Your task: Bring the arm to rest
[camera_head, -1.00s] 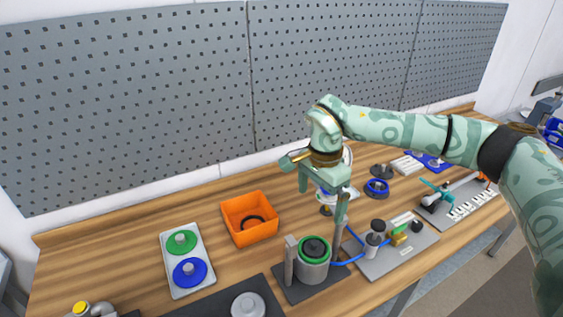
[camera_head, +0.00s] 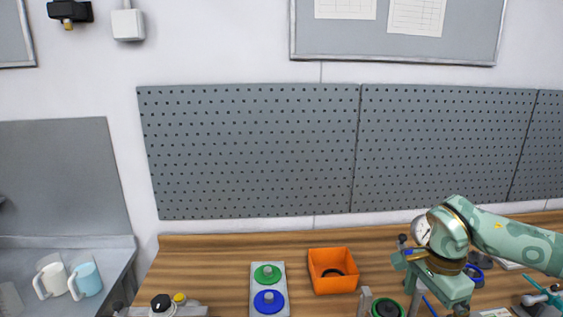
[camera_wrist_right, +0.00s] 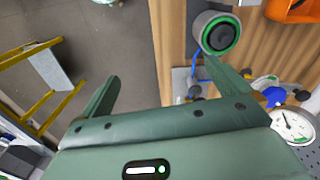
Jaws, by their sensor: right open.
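My right arm (camera_head: 515,240) comes in from the right in the head view, bent down at the wrist. My right gripper (camera_head: 438,294) is over the right part of the wooden bench, its lower end near the picture's bottom edge. In the right wrist view its two fingers (camera_wrist_right: 160,66) are wide apart, with nothing between them. A grey drum with a green ring (camera_wrist_right: 218,35) stands beyond the fingers there; only its green-ringed top (camera_head: 388,310) shows in the head view, left of the gripper. My left gripper is not in view.
An orange bin (camera_head: 334,286) holding a dark ring stands left of the gripper. A pale tray (camera_head: 254,283) carries green and blue discs. A round gauge (camera_head: 421,230) is close behind the wrist. A perforated grey panel (camera_head: 250,150) lines the wall. A yellow frame (camera_wrist_right: 30,53) stands on the floor.

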